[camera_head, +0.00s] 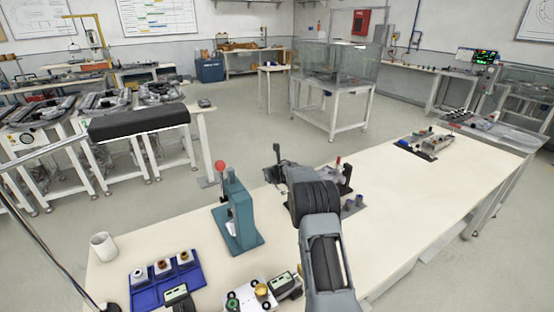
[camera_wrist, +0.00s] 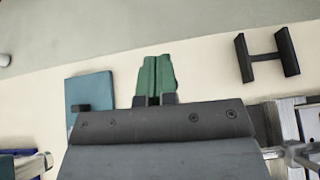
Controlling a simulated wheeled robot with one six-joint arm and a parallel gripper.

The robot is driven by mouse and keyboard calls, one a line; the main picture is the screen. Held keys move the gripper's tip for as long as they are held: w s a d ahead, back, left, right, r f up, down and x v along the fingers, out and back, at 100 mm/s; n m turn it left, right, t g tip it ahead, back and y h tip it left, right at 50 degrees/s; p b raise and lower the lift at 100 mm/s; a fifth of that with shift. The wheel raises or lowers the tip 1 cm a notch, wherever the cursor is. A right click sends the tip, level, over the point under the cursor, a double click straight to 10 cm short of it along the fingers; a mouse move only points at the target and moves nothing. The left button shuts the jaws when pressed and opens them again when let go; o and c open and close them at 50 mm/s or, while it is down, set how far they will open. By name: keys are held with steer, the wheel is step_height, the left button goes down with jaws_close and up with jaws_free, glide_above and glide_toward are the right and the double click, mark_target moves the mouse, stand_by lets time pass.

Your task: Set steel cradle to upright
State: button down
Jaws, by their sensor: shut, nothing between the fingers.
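A dark H-shaped piece (camera_wrist: 267,56), which looks like the steel cradle, is on the pale table at the upper right of the wrist view. It has two parallel side plates joined by a bar; I cannot tell its exact tilt. In the head view a dark upright part (camera_head: 346,178) shows just right of my arm and may be the same piece, partly hidden by the arm. My gripper (camera_wrist: 157,78) has green fingers shut together with nothing between them. It is left of the H-shaped piece in the wrist view and apart from it.
A teal press (camera_head: 236,218) with a red knob stands left of my arm; its teal part (camera_wrist: 92,95) shows in the wrist view. A blue tray (camera_head: 150,296) and white mug (camera_head: 103,246) are front left. The table's right middle is clear.

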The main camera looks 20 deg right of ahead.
step_height(320, 180, up, 12)
steer(key=r+p, duration=0.1)
steer(key=p, duration=0.4)
steer(key=s+d+f+m+h, duration=0.2)
steer(key=d+f+m+h, duration=0.15)
steer(key=m, duration=0.95)
steer(key=s+r+m+g+h, duration=0.2)
steer(key=s+m+g+h, duration=0.2)
steer(key=s+m, duration=0.7)
steer(key=s+a+r+m+g+y, duration=0.1)
steer(key=s+a+m, duration=0.3)
steer(key=s, duration=0.7)
steer(key=s+a+r+m+g+y, duration=0.1)
steer(key=s+a+r+m+y, duration=0.2)
steer(key=s+a, duration=0.6)
steer(key=s+a+r+m+g+y, duration=0.1)
steer(key=s+a+m, duration=0.5)
steer(key=s, duration=0.8)
steer(key=shift+a+r+y, duration=0.4)
steer(key=shift+r+y, duration=0.45)
